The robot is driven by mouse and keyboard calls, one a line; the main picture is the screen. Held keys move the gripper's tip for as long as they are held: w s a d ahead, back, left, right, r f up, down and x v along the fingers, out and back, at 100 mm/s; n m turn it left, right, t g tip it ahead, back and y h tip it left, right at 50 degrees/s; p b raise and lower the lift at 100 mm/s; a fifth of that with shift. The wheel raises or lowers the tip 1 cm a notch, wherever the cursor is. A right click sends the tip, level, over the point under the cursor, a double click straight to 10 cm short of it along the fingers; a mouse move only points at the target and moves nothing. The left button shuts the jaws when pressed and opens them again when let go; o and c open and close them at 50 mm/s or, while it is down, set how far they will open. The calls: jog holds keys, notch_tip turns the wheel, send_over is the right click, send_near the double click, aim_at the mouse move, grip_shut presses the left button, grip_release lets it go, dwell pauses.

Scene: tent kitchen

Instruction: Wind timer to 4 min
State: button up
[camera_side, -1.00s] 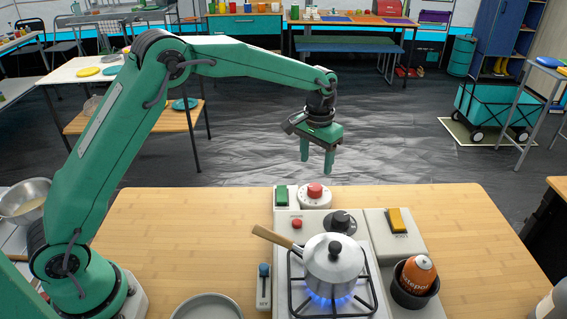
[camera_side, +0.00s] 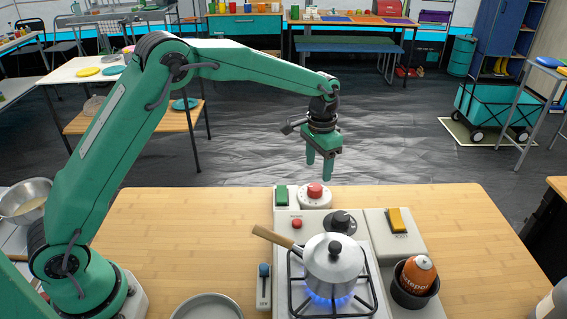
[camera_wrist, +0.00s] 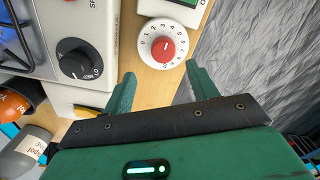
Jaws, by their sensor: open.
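The timer (camera_side: 315,192) is a white dial with a red knob at the back edge of the wooden table. In the wrist view the timer (camera_wrist: 163,48) shows numbers around its red knob, which has a white pointer mark. My gripper (camera_side: 319,171) hangs above the timer with its fingers pointing down. In the wrist view my gripper's two green fingers (camera_wrist: 159,84) are apart, with nothing between them, and the timer lies beyond their tips. The fingers do not touch the knob.
A steel pot (camera_side: 333,268) with a wooden handle stands on the stove over a blue flame. A black stove knob (camera_side: 341,221) and a green switch (camera_side: 281,195) are near the timer. An orange canister (camera_side: 419,275) stands at right.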

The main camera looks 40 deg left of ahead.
aim_at(316, 187)
jog(key=shift+a+f, duration=0.2)
jog(key=shift+f, duration=3.2)
jog(key=shift+c, duration=0.5)
jog(key=shift+d, duration=0.1)
jog(key=c, duration=0.9)
